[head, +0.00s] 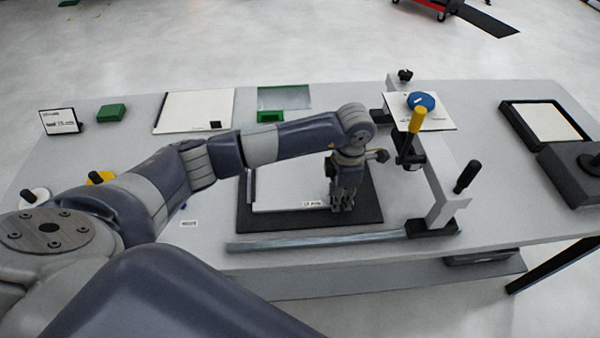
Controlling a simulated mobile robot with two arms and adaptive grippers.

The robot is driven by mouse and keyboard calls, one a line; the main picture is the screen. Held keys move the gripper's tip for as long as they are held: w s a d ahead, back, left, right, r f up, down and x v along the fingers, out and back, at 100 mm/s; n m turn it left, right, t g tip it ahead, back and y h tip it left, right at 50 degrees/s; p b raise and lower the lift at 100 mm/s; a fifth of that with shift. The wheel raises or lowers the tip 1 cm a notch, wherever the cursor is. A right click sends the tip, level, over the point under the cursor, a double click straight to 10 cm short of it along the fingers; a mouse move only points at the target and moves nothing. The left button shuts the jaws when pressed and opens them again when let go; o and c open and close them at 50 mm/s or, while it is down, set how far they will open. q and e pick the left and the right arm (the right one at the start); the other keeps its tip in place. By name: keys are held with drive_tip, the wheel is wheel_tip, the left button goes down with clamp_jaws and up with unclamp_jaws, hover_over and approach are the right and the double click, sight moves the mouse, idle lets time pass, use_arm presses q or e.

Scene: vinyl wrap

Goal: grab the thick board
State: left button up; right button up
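A white board (285,192) with a small printed label lies on a black mat (300,222) in the middle of the table; the label is too small to read surely. My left gripper (342,205) points down at the right end of this board, close over it or touching it. I cannot tell whether its fingers hold the board edge. Another white board (190,108) with a small dark square lies flat at the back left. Which board is the thick one does not show clearly. My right gripper is out of view.
A press-like frame with a yellow-handled lever (417,120) and a blue disc (421,100) stands right of the mat. A metal bar (310,240) lies along the front. A green block (111,113) and a black-framed tray (512,112) sit farther out.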

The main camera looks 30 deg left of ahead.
use_arm(q)
drive_tip(key=shift+c, duration=0.3)
drive_tip(key=c, duration=0.4)
clamp_jaws()
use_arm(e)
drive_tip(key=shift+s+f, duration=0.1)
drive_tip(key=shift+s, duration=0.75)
use_arm(q)
drive_tip(key=shift+r, duration=0.1)
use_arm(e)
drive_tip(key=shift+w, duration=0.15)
